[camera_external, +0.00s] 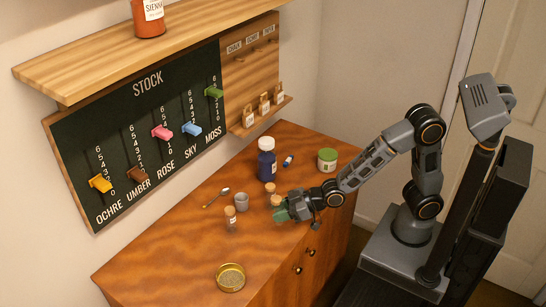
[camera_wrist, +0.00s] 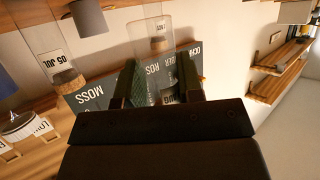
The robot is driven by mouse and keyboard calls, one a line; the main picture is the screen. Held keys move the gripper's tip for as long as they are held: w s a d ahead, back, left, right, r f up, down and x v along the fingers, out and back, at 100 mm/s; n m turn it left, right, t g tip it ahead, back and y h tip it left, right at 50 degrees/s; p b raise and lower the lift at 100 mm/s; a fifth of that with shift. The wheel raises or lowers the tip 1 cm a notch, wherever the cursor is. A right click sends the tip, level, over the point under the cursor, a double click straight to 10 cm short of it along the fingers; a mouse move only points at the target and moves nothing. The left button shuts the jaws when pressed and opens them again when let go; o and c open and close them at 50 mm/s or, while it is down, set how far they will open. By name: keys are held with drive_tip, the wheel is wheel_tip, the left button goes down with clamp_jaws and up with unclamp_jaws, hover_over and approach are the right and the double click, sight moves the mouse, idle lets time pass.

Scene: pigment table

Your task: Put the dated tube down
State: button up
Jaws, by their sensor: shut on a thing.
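My gripper (camera_external: 287,208) is over the table, with its green-tipped fingers shut on a clear glass tube (camera_wrist: 153,72). In the wrist view my gripper (camera_wrist: 158,82) has one finger on each side of the tube. Lettering on a partly hidden label seems to read AUG. In the external view a cork (camera_external: 276,200) shows at my fingers; whether the tube's end touches the table I cannot tell. A corked tube (camera_external: 270,187) stands just behind. In the wrist view a tube labelled 05 JUL (camera_wrist: 58,64) is at the left. Another corked tube (camera_external: 230,219) stands to the left.
A grey cup (camera_external: 242,202), a spoon (camera_external: 214,200) and a blue bottle (camera_external: 266,165) stand or lie near my gripper. The wooden table (camera_external: 170,245) is bare at the left.

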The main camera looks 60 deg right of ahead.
drive_tip(key=shift+f+b, duration=0.3)
drive_tip(key=shift+f, duration=1.65)
drive_tip(key=shift+f, duration=0.2)
drive_tip(key=o, duration=0.9)
drive_tip(key=shift+r, duration=0.15)
